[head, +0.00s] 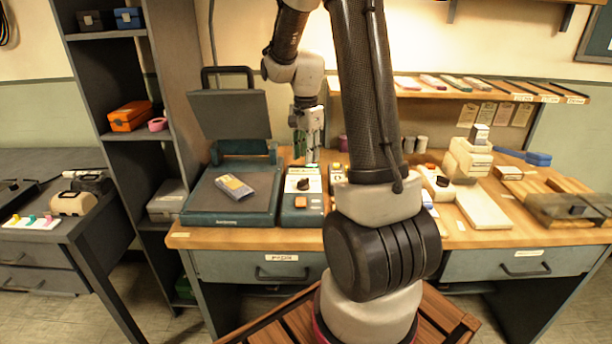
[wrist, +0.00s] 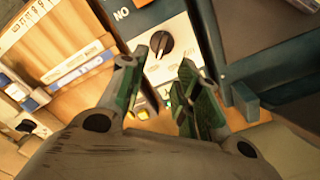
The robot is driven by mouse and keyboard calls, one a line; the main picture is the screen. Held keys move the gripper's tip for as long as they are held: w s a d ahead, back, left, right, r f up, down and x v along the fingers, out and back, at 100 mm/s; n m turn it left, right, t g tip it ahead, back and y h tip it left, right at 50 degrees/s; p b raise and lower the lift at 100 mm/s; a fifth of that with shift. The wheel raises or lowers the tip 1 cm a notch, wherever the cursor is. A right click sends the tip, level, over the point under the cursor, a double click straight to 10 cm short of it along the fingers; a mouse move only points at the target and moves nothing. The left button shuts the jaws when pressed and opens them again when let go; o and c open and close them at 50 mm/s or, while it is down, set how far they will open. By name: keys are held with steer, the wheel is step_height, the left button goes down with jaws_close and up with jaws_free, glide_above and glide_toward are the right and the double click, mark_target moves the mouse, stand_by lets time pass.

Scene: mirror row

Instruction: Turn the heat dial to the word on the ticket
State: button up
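The heat dial (head: 303,184) is a black knob on the pale face of a teal control box beside the heat press. It also shows in the wrist view (wrist: 160,44), with marks around it too small to read. An orange switch (head: 300,202) is below the dial. My gripper (head: 311,158) hangs above the back of the control box. In the wrist view its two green-padded fingers (wrist: 163,78) stand apart with nothing between them, and the dial is seen beyond their tips, apart from them. I cannot tell which paper is the ticket.
The heat press (head: 228,212) has its lid (head: 230,113) raised at the left of the box, with a grey and yellow item (head: 234,187) on its bed. Another box with buttons stands close on the right. Paper slips (head: 487,114) hang under the back shelf.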

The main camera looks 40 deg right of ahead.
mark_target(306, 178)
steer(key=shift+f, duration=0.2)
step_height(306, 178, down, 7)
steer(key=shift+f, duration=0.15)
steer(key=shift+c, duration=0.2)
jaws_close()
